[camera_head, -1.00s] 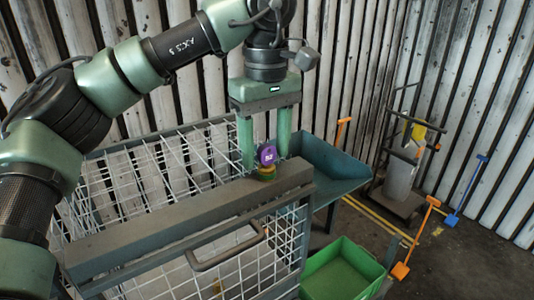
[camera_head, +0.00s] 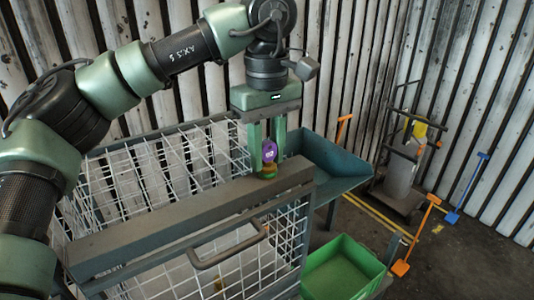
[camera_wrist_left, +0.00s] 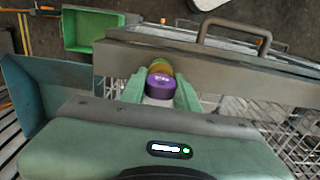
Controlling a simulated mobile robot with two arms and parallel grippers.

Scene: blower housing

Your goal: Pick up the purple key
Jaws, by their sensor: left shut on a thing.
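The purple key (camera_head: 269,149) stands upright with its round purple head on top, at the right end of the grey beam (camera_head: 190,208) on the wire cage. Below the head is a yellow-green and brown base (camera_head: 267,171). My left gripper (camera_head: 267,158) points down, with its two green fingers closed on either side of the key. In the left wrist view, the purple head (camera_wrist_left: 160,83) sits between the fingertips (camera_wrist_left: 160,92), with the yellow-green base beyond it. Whether the key is clear of its base cannot be seen. My right gripper is in neither view.
The wire cage (camera_head: 262,262) has a handle (camera_head: 228,249) on its front. A blue-grey tray (camera_head: 325,163) adjoins its right side. A green bin (camera_head: 343,270) stands lower right. Orange and blue shovels (camera_head: 413,238) and a trolley (camera_head: 402,170) stand farther right, near the corrugated walls.

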